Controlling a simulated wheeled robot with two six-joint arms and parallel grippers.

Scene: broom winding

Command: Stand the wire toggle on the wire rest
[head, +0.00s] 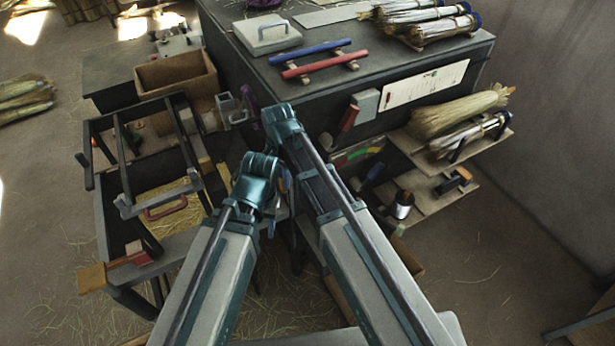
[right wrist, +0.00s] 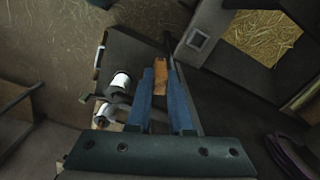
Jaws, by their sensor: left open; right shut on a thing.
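My right gripper (right wrist: 165,100) shows in the right wrist view, its blue fingers shut on a small orange-brown wooden piece, which looks like the wire toggle (right wrist: 173,78), at the fingertips. In the head view my right arm hides this gripper and the toggle. My left gripper (head: 284,182) is the lower one in the head view, beside my right forearm; its jaws are open, though the fingers are mostly hidden. I cannot pick out the wire rest with certainty in either view.
White-and-dark spools (right wrist: 120,83) stand left of the right fingers. A straw-bottomed bin (right wrist: 208,17) lies at upper right. In the head view, a dark bench (head: 400,62) carries red and blue bars (head: 310,63) and brooms. A shelf (head: 437,200) is at right, a wooden box (head: 178,72) at left.

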